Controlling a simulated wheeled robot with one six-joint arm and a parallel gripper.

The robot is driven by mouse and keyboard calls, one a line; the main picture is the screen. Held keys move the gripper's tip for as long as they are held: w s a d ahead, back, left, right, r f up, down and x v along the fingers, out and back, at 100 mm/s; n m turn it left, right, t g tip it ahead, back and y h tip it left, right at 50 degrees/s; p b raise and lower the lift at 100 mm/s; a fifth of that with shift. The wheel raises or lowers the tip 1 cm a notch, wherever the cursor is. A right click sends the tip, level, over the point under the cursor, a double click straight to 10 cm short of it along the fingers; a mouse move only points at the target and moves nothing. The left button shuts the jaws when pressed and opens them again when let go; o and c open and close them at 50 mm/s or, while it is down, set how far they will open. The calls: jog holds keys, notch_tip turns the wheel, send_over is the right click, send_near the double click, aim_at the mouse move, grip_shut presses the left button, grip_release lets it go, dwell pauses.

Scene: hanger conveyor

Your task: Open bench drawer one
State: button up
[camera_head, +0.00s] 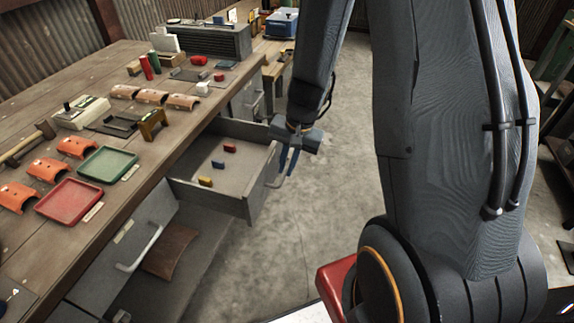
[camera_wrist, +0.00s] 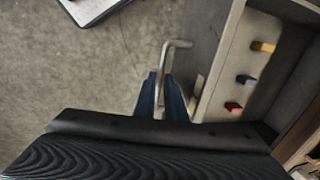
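A grey bench drawer (camera_head: 240,200) stands pulled well out from under the wooden bench top. Red, blue and yellow blocks lie inside it. I cannot read a number on it. Its metal handle (camera_head: 275,182) sticks out from the front; in the wrist view the handle (camera_wrist: 167,58) runs down between my fingers. My gripper (camera_head: 288,160) is at this handle, its blue fingers (camera_wrist: 161,103) closed in on either side of the bar. The far part of the grip is hidden by the black gripper body.
The bench top holds a red tray (camera_head: 70,203), a green tray (camera_head: 107,163) and orange curved pieces. The floor (camera_head: 300,230) right of the drawer is clear.

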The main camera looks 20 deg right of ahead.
jog(key=o, duration=0.4)
jog(key=shift+c, duration=0.2)
jog(key=shift+r, duration=0.1)
notch_tip(320, 180, up, 8)
jog(key=d, duration=0.1)
jog(key=shift+s+f, duration=0.25)
jog(key=shift+s, duration=0.2)
jog(key=s+a+r+n+h, duration=0.1)
jog(key=s+a+r+n, duration=0.2)
jog(key=s, duration=0.8)
jog(key=r+n, duration=0.2)
jog(key=n, duration=0.2)
jog(key=shift+n+g+h, duration=0.3)
jog(key=shift+n+h, duration=0.1)
